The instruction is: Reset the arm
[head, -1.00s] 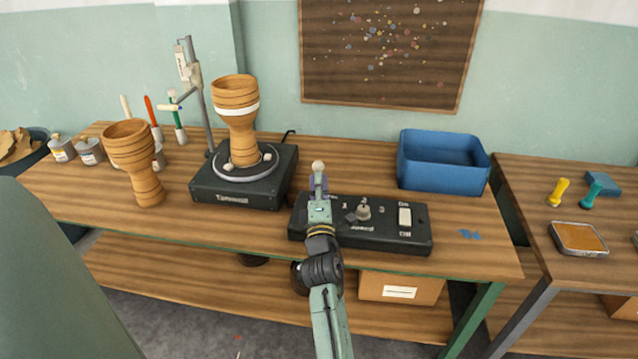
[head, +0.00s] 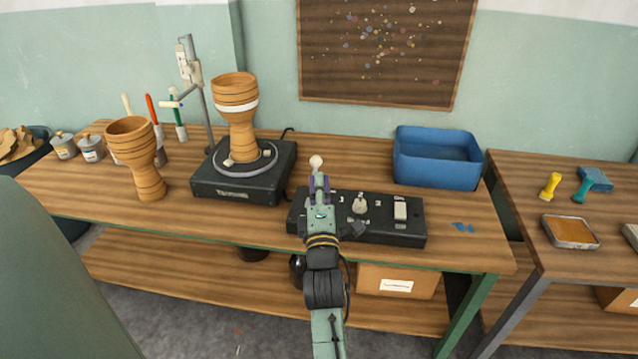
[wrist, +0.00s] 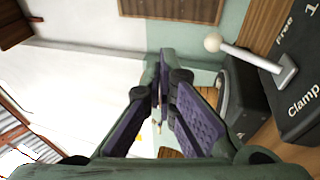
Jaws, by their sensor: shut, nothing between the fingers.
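My arm reaches up from the bottom of the head view. My gripper (head: 319,188) is shut and empty, in front of the left end of the black control box (head: 385,236). In the wrist view the purple-padded fingers (wrist: 160,92) meet at their tips. A lever with a white ball knob (head: 316,161) shows just beyond the gripper in the head view. In the wrist view the lever (wrist: 250,56) is apart from the fingers, to their right, beside the words "Clamp" and "Free". My arm hides part of the box's left end.
A wooden goblet drum (head: 238,135) with a white band stands on a black turntable (head: 235,193). Another goblet drum (head: 146,175) stands to its left. A blue bin (head: 437,171) is at the back right of the bench. A second table (head: 522,171) stands at the right.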

